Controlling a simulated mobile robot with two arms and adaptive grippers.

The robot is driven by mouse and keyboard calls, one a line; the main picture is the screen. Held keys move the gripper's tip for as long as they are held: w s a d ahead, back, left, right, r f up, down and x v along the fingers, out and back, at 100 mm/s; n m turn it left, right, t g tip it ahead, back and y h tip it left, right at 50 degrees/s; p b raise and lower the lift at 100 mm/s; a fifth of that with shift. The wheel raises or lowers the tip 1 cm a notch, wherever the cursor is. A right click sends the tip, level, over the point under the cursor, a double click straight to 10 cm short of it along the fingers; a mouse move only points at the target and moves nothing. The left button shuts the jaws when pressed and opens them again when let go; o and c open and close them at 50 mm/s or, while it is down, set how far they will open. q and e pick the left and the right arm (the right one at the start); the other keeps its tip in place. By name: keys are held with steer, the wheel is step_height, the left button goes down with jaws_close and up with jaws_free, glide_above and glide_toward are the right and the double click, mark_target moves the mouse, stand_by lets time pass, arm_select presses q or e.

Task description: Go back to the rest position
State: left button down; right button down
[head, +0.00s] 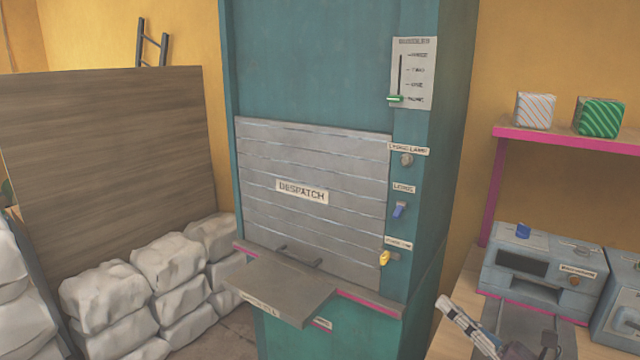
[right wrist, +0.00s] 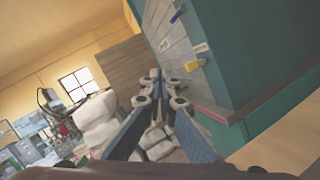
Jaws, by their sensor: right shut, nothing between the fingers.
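My right gripper (head: 452,309) shows at the lower right of the head view, in front of the grey machine on the bench, with its fingers pointing up and left. Its fingers are together and empty. In the right wrist view the closed fingers (right wrist: 160,84) point toward the wooden panel and the teal press, with nothing between them. The fingers appear apart from the press. My left gripper is in neither view.
White sacks (head: 165,262) stand left. A bench (head: 452,335) with grey machines (head: 535,262) stands right.

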steer(key=s+d+f+m+g+h, duration=0.3)
steer(key=f+m+h, duration=0.45)
steer(key=m, duration=0.65)
steer(key=s+d+f+m+h, duration=0.3)
steer(key=s+f+m+h, duration=0.35)
steer(key=m, duration=0.65)
steer(key=s+a+f+m+g+y, duration=0.1)
steer(key=s+a+f+m+g, duration=0.5)
steer(key=s, duration=0.5)
steer(key=s+a+f+m+g+y, duration=0.15)
steer(key=s+a+f+g, duration=0.25)
steer(key=s+f, duration=0.6)
step_height(320, 180, down, 24)
steer(key=s+g, duration=0.2)
steer(key=s, duration=0.1)
steer(key=s+d+f, duration=0.3)
steer(key=s+f, duration=1.3)
steer(key=shift+s+f+g+h, duration=0.35)
steer(key=shift+s+f+g, duration=0.05)
